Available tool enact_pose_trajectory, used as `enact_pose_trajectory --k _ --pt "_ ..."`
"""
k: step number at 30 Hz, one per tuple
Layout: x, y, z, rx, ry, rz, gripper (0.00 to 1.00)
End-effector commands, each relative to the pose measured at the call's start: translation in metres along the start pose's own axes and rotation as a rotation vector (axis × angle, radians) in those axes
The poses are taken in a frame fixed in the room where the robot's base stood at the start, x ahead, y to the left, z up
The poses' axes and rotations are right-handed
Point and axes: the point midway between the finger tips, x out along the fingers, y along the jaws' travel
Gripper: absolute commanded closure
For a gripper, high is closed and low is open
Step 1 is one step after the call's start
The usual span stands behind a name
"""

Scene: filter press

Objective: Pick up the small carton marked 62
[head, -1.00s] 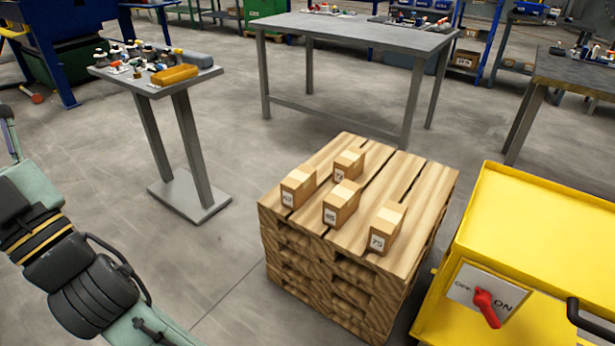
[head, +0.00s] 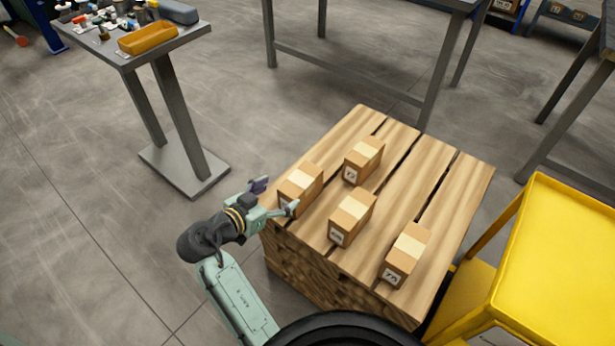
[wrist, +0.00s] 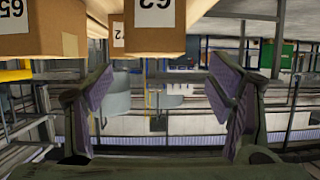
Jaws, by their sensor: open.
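The small carton marked 62 (head: 302,181) stands at the left edge of the pallet stack, and its label is mostly hidden in the head view. In the wrist view, which appears upside down, the carton (wrist: 153,38) shows its 62 label at the top. My gripper (head: 278,196) is open and empty, just left of this carton with its fingers towards it. In the wrist view my gripper (wrist: 165,95) has its two fingers spread wide, with the carton between them sideways but offset towards the top. I cannot tell whether anything touches.
A carton marked 65 (wrist: 40,35) stands beside it, and others marked 72 (head: 364,159) and 75 (head: 408,254) share the wooden pallet (head: 450,200). A yellow cabinet (head: 560,260) is at the right. A grey stand (head: 135,55) with clutter is at the upper left.

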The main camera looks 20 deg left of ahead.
Motion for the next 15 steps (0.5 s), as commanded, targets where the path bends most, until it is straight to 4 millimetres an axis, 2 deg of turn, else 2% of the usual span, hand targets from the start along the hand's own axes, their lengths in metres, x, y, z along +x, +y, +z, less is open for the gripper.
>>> enact_pose_trajectory --k 6,15 --pt "0.035 0.002 -0.001 0.000 0.000 0.006 0.25" --pt "0.061 0.003 0.000 0.000 -0.001 0.004 0.25"
